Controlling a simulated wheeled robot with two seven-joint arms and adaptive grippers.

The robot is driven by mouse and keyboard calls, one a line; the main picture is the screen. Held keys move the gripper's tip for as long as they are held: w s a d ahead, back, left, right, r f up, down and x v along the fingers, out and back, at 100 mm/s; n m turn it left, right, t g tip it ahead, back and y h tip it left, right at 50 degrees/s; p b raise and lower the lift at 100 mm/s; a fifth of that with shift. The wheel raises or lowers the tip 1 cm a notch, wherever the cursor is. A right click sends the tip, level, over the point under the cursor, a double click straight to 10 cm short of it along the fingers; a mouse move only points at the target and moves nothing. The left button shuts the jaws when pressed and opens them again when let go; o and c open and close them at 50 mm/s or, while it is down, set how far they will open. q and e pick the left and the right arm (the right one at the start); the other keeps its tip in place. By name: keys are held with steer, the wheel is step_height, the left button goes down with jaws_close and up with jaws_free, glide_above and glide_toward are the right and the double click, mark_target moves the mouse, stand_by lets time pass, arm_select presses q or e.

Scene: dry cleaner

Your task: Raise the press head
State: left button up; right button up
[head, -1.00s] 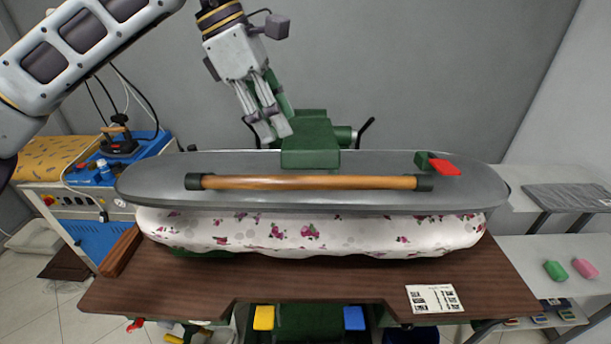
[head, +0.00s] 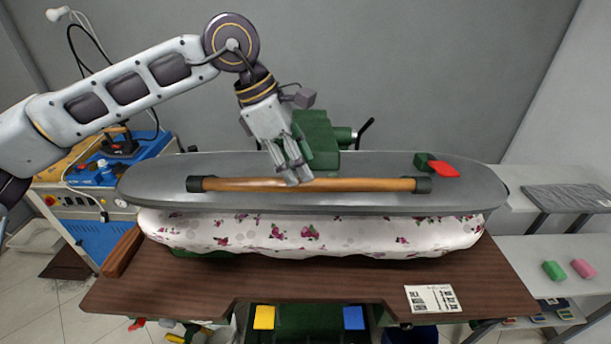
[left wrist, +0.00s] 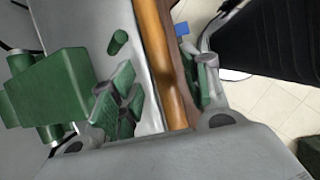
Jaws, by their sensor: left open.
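The press head (head: 460,190) is a long grey plate lying low over the padded board (head: 240,230), which has a flowered white cover. A wooden handle bar (head: 360,184) with dark end caps runs along its front. My left gripper (head: 291,182) is open at the bar, a little left of its middle. In the left wrist view, the bar (left wrist: 163,60) passes between the open fingers (left wrist: 165,95); I cannot tell whether they touch it. A green block (head: 318,140) stands at the back of the head and partly hides behind my gripper. My right gripper does not show.
A brown table (head: 300,280) carries a printed card (head: 433,298). A blue steam unit (head: 100,225) stands at left, white shelves (head: 540,250) at right. Yellow (head: 264,317) and blue (head: 353,318) pedals show below.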

arm_select(q)
steer(key=shift+x, duration=2.3)
jaws_close()
